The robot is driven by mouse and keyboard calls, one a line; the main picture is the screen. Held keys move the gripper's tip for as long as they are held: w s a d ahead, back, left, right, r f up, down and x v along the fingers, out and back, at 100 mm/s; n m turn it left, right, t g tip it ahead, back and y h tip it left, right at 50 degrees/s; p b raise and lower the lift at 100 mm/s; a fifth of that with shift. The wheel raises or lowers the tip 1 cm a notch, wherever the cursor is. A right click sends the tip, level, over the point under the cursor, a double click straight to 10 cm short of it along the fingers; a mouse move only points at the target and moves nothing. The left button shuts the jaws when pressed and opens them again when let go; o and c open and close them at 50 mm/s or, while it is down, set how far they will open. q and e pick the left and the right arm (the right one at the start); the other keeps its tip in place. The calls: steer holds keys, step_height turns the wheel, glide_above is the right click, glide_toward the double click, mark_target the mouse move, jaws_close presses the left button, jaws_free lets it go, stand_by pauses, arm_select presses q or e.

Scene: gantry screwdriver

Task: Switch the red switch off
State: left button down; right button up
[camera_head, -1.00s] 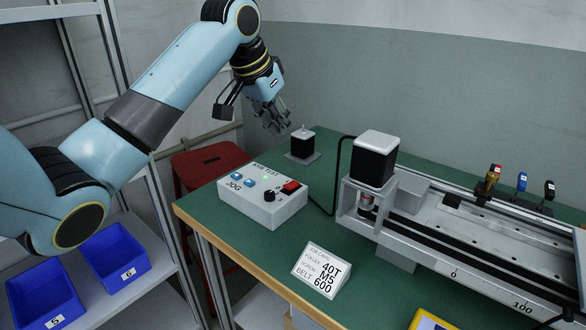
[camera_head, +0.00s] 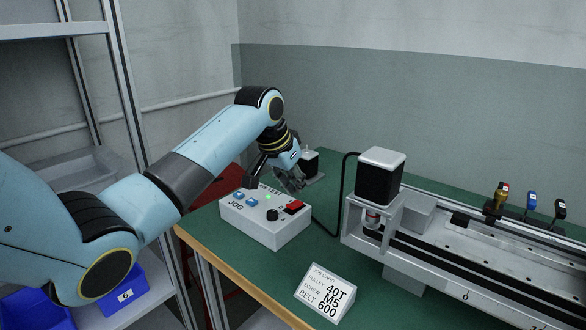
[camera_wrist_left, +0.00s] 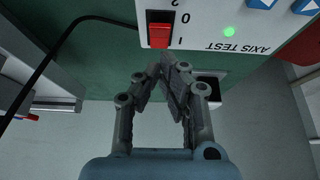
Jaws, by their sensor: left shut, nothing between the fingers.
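The red switch (camera_head: 294,207) is a rocker on the top right of the white AXIS TEST control box (camera_head: 264,225). My left gripper (camera_head: 296,186) is just behind and above the switch in the head view. In the left wrist view its shut, empty fingertips (camera_wrist_left: 164,64) are close to the switch's lower edge; contact cannot be told. The green lamp (camera_wrist_left: 229,31) on the box is lit. My right gripper is not in view.
A black knob (camera_head: 272,214) and blue JOG buttons (camera_head: 245,199) share the box top. The gantry motor (camera_head: 381,178) and rail are to the right. A job card (camera_head: 325,292) stands in front.

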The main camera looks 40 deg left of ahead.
mark_target(295, 204)
arm_select(q)
steer(key=shift+s+f, duration=0.3)
steer(key=shift+f, duration=0.5)
steer(key=shift+s+f+t+p, duration=0.2)
steer(key=shift+t+p, duration=0.1)
steer(key=shift+t, duration=0.1)
steer(key=shift+w, duration=0.3)
